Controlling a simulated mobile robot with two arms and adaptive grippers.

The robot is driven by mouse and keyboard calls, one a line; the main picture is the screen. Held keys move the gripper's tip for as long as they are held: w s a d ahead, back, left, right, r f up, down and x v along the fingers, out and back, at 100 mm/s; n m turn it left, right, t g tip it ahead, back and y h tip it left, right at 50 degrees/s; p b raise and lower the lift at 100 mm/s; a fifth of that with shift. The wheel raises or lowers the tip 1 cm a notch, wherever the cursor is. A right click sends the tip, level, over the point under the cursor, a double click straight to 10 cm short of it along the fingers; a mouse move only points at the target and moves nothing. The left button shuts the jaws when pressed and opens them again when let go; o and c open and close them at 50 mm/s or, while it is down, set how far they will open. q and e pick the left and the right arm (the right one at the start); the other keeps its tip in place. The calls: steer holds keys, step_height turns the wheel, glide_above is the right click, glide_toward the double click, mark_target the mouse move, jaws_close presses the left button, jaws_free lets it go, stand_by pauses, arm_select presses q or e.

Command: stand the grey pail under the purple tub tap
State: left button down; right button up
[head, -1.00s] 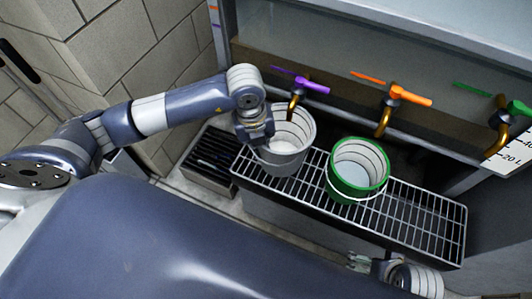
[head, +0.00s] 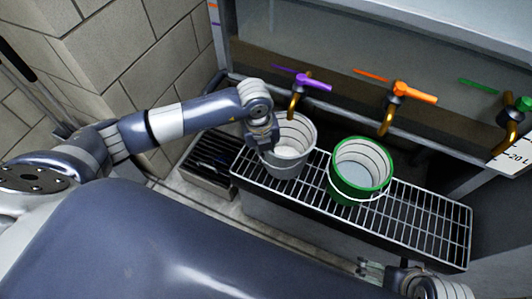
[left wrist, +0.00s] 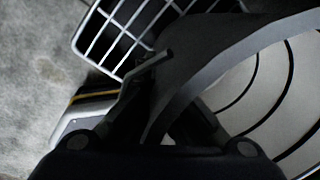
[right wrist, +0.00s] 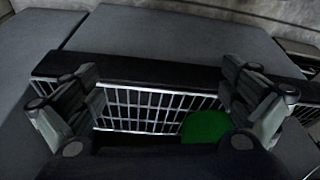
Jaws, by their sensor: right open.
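The grey pail (head: 284,166) stands upright at the left end of the wire rack, white inside with dark rings. The purple tap (head: 304,81) is on the tub wall just behind it, its brass spout over the pail's back part. My left gripper (head: 267,148) is at the pail's left rim. In the left wrist view its fingers close about the wall of the pail (left wrist: 275,85); the fingertips are partly hidden in dark. My right gripper (head: 372,268) is open and empty in front of the rack; its spread fingers show in the right wrist view (right wrist: 165,88).
A green-rimmed pail (head: 345,190) stands on the wire rack (head: 425,222) right of the grey pail. Orange (head: 408,92) and green (head: 522,106) taps are further right. A dark slatted grate (head: 208,162) lies left of the rack, beside a block wall.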

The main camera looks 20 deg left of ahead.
arm_select(q)
steer(key=shift+f, duration=0.1)
arm_select(e)
steer(key=shift+f, duration=0.1)
arm_select(q)
steer(key=c, duration=1.8)
jaws_free()
steer(key=shift+r, duration=0.35)
step_height(320, 180, up, 3)
steer(key=shift+s+a+f+p, duration=0.1)
steer(key=shift+a+p, duration=0.05)
steer(key=shift+p, duration=0.35)
step_height(320, 180, up, 9)
steer(key=p, duration=0.1)
steer(key=shift+s+a+f+p, duration=0.15)
steer(key=shift+s+a+p, duration=0.15)
steer(key=shift+a+p, duration=0.1)
arm_select(e)
steer(key=x, duration=0.7)
steer(key=shift+s, duration=0.3)
steer(key=shift+s+a+f+g, duration=0.1)
steer(key=shift+a+g, duration=0.05)
steer(key=shift+g, duration=0.15)
